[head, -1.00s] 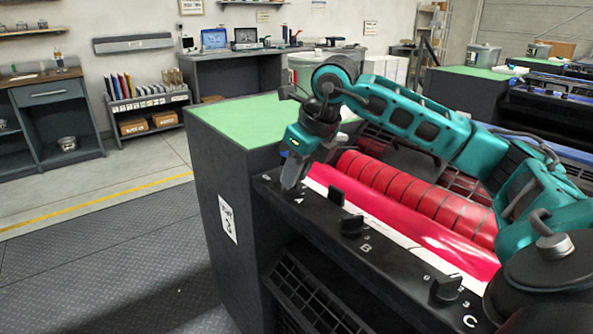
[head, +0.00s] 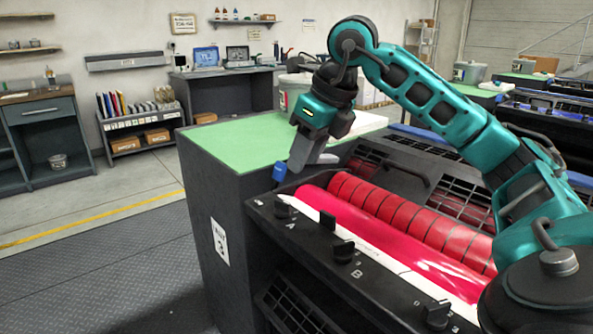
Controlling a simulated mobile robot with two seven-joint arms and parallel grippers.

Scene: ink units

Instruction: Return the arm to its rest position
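My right arm, teal and dark grey, comes in from the right in the head view. Its gripper (head: 300,165) points down above the front left corner of the ink unit, clear of the panel. Its fingers look close together, but I cannot tell whether they are open or shut. The black control panel (head: 318,258) below carries several dark knobs, including one near letter A (head: 283,208) and one near letter B (head: 343,250). My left gripper is not in view.
Red rollers (head: 400,208) and a red ink tray (head: 375,225) lie behind the panel. Open floor (head: 110,265) lies to the left.

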